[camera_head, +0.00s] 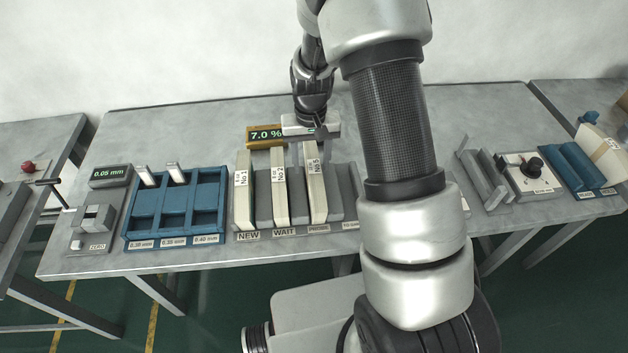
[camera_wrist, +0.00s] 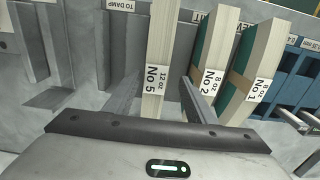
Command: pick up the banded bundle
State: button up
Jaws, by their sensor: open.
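Three pale upright bundles stand in a grey slotted rack (camera_head: 265,210): No 1 (camera_head: 243,196), No 2 (camera_head: 280,200) and No 5 (camera_head: 316,196). In the wrist view, No 2 (camera_wrist: 227,65) and No 1 (camera_wrist: 268,62) have tan bands and green sides. No 5 (camera_wrist: 156,50), labelled 12 oz, shows no clear band there. My gripper (camera_wrist: 160,98) is open, with a finger on each side of No 5; contact cannot be told. It also shows over the rack in the head view (camera_head: 311,150). Another pale bundle with a brown band (camera_head: 600,146) leans at the far right.
A blue tray (camera_head: 175,237) with compartments and a gauge reading 0.05 mm (camera_head: 110,176) stand at left. A 7.0 % display (camera_head: 266,135) is behind the rack. A knob unit (camera_head: 530,178) and a blue cradle (camera_head: 575,168) stand at right. My arm hides the table's middle right.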

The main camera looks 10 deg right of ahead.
jog(key=shift+f, duration=0.95)
jog(key=shift+s+d+f+p, duration=0.1)
jog(key=shift+d+f+p, duration=0.15)
jog(key=shift+f, duration=1.1)
jog(key=shift+s+d+f+p, duration=0.1)
jog(key=shift+f+p, duration=0.1)
jog(key=shift+f, duration=1.15)
jog(key=shift+c, duration=0.3)
jog(key=shift+w, duration=0.1)
grip_shut()
